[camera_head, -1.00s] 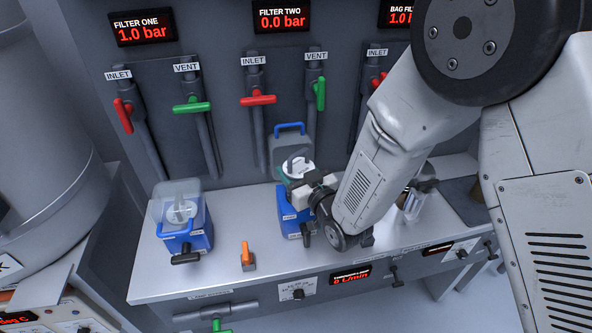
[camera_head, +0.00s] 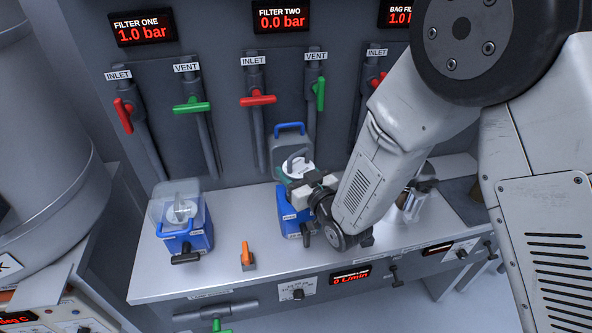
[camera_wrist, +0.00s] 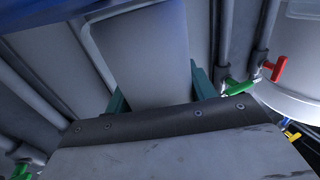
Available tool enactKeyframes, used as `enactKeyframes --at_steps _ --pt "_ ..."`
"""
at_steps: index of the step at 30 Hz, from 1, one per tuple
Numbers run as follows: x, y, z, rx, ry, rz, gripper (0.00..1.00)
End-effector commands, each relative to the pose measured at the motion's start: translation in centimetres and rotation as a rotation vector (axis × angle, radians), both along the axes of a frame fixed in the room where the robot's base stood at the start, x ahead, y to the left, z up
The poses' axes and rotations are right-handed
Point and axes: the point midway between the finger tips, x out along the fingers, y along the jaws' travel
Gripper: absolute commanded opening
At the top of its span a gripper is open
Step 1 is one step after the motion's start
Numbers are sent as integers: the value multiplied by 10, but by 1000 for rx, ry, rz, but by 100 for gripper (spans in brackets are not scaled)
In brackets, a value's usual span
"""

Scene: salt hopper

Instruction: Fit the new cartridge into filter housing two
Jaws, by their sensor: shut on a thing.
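Filter housing two (camera_head: 287,210) has a blue body and stands on the bench below the FILTER TWO display. Its clear lid with a blue handle (camera_head: 289,127) is raised behind it. A pale cartridge (camera_head: 296,166) with a grey loop handle is upright at the top of the housing. My gripper (camera_head: 293,185) is at the cartridge from the front right, and its jaws are shut on it. In the wrist view, the teal fingers (camera_wrist: 158,92) flank a pale grey surface. My gripper hides the cartridge's lower part, so I cannot tell how deep it sits.
Filter housing one (camera_head: 186,236) stands at the left with its clear lid down. A small orange-handled valve (camera_head: 247,256) stands between the housings. Red inlet (camera_head: 258,100) and green vent (camera_head: 320,94) handles are on the wall behind.

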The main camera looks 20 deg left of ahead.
Motion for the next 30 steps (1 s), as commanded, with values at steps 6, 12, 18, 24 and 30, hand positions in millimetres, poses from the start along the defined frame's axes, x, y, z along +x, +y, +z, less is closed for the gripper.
enactKeyframes --at_steps 6,12,18,24,30 --pt "-6 0 -12 -17 18 7 26" --pt "-6 0 -11 -17 18 7 72" --pt "-6 0 -11 -17 18 8 80" --pt "-6 0 -12 -17 18 8 100" --pt "-6 0 -12 -17 18 8 100"
